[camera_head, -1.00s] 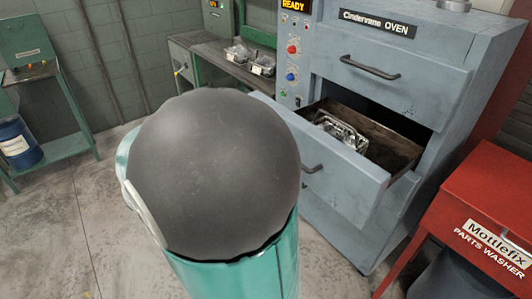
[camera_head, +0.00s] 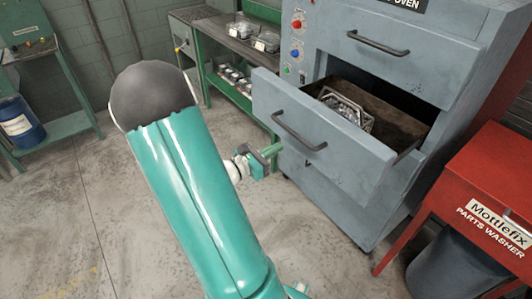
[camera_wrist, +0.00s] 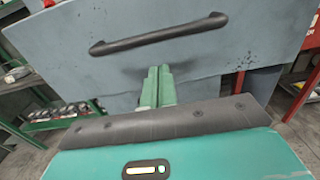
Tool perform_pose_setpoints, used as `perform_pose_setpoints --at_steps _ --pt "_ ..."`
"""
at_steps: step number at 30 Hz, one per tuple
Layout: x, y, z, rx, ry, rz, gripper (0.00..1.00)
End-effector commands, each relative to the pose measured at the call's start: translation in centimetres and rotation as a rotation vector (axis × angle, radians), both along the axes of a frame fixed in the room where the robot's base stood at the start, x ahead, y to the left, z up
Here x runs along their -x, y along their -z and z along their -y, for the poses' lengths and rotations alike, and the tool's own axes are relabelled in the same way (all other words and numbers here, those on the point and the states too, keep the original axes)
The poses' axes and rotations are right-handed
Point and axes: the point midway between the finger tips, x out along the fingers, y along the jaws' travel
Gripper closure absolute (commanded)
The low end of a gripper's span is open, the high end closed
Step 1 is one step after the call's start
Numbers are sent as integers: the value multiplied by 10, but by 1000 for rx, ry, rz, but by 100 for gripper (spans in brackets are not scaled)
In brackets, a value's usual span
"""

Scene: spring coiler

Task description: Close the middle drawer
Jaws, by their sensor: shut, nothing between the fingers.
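The middle drawer (camera_head: 345,165) of the grey-blue oven is pulled out, with its black bar handle (camera_head: 298,132) on the front. A wire basket (camera_head: 345,106) with shiny metal parts sits inside. My gripper (camera_head: 277,149) is at the left part of the drawer front, below the handle. In the wrist view, the shut green fingers (camera_wrist: 158,84) point at the lower part of the drawer front (camera_wrist: 215,55), under the handle (camera_wrist: 158,35). The fingers are empty. I cannot tell whether the tips touch the drawer front.
A closed upper drawer (camera_head: 390,50) is above the open one. A red parts washer (camera_head: 490,190) stands at right. A green bench (camera_head: 235,50) with trays stands behind, left of the oven. The floor (camera_head: 100,200) at left is clear.

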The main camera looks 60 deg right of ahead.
Motion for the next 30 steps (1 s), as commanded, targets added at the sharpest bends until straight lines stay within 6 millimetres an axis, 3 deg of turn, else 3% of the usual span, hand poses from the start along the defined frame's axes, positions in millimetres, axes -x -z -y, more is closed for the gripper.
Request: perform_pose_setpoints --at_steps 6,13,30 --pt "20 0 40 1 5 0 100" --pt "35 0 70 0 2 1 100" --pt "39 0 79 0 0 1 100"
